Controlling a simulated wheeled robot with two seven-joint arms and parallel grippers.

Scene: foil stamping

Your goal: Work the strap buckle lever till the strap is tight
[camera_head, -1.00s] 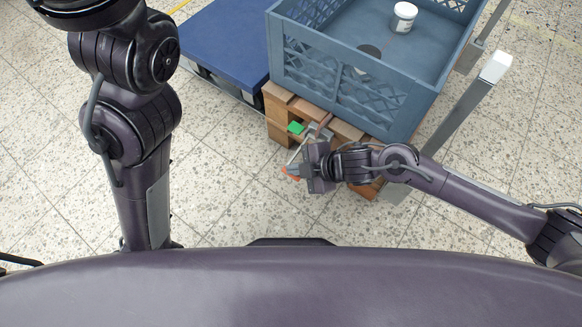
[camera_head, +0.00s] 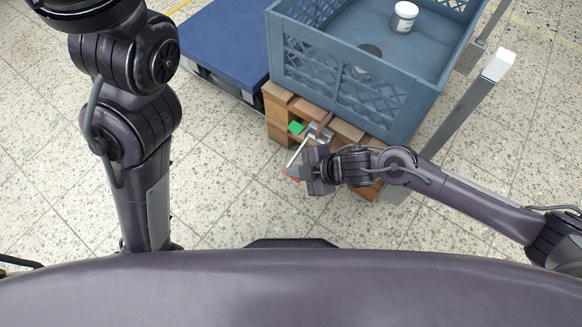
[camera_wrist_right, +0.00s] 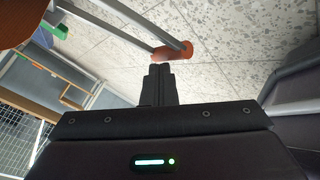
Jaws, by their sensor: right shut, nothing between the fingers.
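The buckle (camera_head: 319,132) is a small metal fitting on the side of the wooden pallet, below the grey-blue crate. A brownish strap (camera_head: 325,121) runs up from it. Its pale lever (camera_head: 299,150) sticks out towards me and ends in an orange-red grip, partly hidden behind my gripper. In the right wrist view the lever shows as two rails with the orange-red grip (camera_wrist_right: 174,50) at the end. My right gripper (camera_head: 294,172) is shut and empty, its fingertips (camera_wrist_right: 160,68) right at the grip; I cannot tell if they touch. My left gripper is out of view.
The crate (camera_head: 345,85) stands on the pallet (camera_head: 280,107) and holds a white jar (camera_head: 404,17). A green piece (camera_head: 296,127) is beside the buckle. A blue platform (camera_head: 222,45) stands at left, a grey post (camera_head: 460,120) at right. The floor before the pallet is clear.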

